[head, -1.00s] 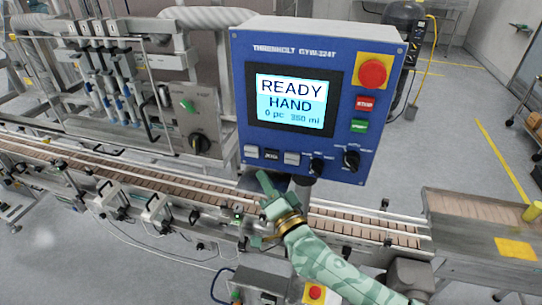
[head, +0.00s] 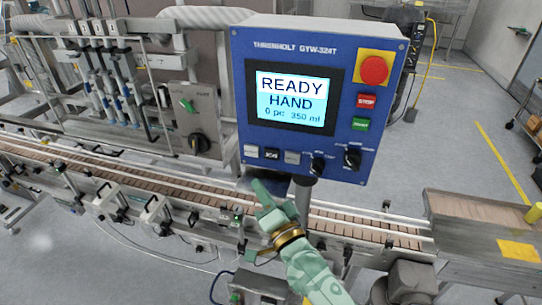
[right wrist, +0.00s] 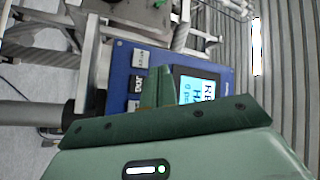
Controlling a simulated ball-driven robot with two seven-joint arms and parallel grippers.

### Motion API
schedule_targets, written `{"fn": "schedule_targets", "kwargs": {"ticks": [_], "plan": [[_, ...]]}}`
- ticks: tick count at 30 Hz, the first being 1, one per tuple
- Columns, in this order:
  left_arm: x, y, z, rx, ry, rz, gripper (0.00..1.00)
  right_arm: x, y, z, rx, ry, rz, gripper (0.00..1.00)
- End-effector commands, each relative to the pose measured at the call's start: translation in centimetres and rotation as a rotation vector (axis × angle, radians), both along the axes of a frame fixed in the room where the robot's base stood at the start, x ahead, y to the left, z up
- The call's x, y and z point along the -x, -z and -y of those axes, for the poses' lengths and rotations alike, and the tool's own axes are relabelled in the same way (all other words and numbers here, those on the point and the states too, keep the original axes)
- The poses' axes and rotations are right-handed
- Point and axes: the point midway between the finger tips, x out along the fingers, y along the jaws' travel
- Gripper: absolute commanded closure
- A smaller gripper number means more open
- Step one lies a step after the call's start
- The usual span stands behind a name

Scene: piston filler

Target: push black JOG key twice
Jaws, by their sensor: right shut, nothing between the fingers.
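The black JOG key (head: 271,154) sits in the row under the screen on the blue control panel (head: 215,100), between two pale keys. It also shows in the right wrist view (right wrist: 135,84), partly beside the fingers. The screen (head: 292,99) reads READY, HAND, 0 pc 350 ml. My right gripper (head: 259,186) is shut and empty, below the panel's lower edge and apart from the key in the head view. In the right wrist view its fingertips (right wrist: 158,86) point toward the panel near the key. My left gripper is not in view.
Right of the keys are two black rotary knobs (head: 317,166). A red emergency stop (head: 374,70), a red STOP key (head: 366,101) and a green key (head: 360,125) sit at the panel's right. The conveyor (head: 180,186) runs below the panel.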

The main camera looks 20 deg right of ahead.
Motion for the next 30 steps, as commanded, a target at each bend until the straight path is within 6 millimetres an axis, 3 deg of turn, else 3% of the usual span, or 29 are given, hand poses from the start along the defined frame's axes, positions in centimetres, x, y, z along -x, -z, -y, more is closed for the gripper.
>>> {"fn": "schedule_targets", "kwargs": {"ticks": [16,30], "plan": [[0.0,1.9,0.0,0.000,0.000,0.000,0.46,-5.8,0.1,3.9,0.003,0.001,0.002,1.00],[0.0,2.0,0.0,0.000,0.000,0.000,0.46,-6.7,0.0,4.6,0.001,0.001,0.001,1.00]]}}
